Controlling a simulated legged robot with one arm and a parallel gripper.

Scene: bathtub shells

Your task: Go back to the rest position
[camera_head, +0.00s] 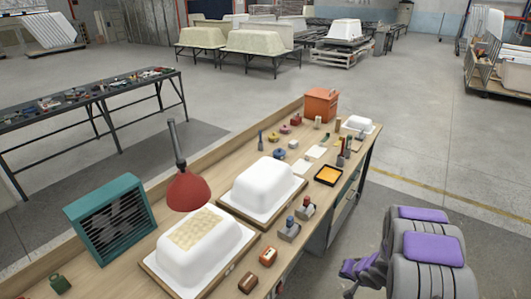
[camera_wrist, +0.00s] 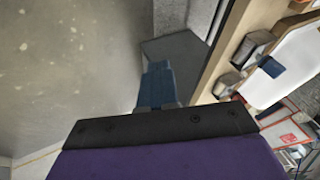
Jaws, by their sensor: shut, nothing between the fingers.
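My gripper (camera_head: 352,270) is low at the right of the workbench (camera_head: 328,212), beside its front edge and apart from it. My folded grey and purple arm shows behind it at the lower right. In the wrist view my gripper (camera_wrist: 157,75) is shut and empty, its blue fingers together over grey floor. The bench edge runs along the right of that view.
On the bench stand two white tub shells (camera_head: 263,188) (camera_head: 200,250), a red funnel-shaped tool (camera_head: 188,190), a teal box (camera_head: 110,218), an orange box (camera_head: 321,104) and several small tools. A second table (camera_head: 80,105) stands at left. Floor (camera_head: 440,150) right of the bench is clear.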

